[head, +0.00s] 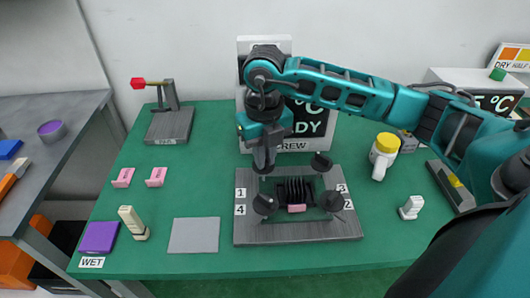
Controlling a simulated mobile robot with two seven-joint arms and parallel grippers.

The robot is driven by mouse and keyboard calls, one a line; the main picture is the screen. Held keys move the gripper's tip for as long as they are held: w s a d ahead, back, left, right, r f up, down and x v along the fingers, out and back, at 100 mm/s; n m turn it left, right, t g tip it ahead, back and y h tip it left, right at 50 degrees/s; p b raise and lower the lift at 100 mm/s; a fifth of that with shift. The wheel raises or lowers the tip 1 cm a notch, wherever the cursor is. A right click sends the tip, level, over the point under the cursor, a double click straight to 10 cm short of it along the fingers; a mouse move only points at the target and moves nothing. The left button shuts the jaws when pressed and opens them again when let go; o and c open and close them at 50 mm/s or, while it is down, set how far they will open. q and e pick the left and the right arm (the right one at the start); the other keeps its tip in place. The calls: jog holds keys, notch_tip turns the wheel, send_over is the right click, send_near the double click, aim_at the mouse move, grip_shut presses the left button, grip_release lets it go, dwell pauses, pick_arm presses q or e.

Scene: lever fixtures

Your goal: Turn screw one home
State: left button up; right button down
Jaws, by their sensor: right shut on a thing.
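The grey screw fixture (300,234) sits on the green table with number labels at its sides. Its black knobs stand around a dark finned block with a pink part (297,208). Screw one (262,169), beside the label 1 (241,192), is largely hidden by my right gripper (264,160). That gripper points down over it and is shut on it. The other knobs show at the upper right (321,162), lower left (264,204) and lower right (332,201). My left gripper is not in view.
A display sign (305,120) stands behind the fixture. A lever fixture with a red tip (138,83) is at the back left. A grey mat (194,235) lies left of the fixture. A yellow-lidded white bottle (384,155) stands to the right, near my right arm.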

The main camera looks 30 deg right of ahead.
jog(key=m, duration=0.3)
jog(key=shift+r+m, duration=0.1)
jog(key=shift+m, duration=0.3)
jog(key=m+p, duration=0.1)
jog(key=m, duration=0.2)
jog(key=shift+w+a+m, duration=0.1)
jog(key=shift+a+m, duration=0.05)
jog(key=shift+m, duration=0.15)
jog(key=m+p, duration=0.1)
jog(key=m, duration=0.5)
jog(key=shift+w+p, duration=0.15)
jog(key=shift+p, duration=0.25)
jog(key=shift+m, duration=0.4)
jog(key=c, duration=1.2)
grip_release()
jog(key=shift+o, duration=0.2)
notch_tip(320, 180, up, 13)
jog(key=p, duration=0.1)
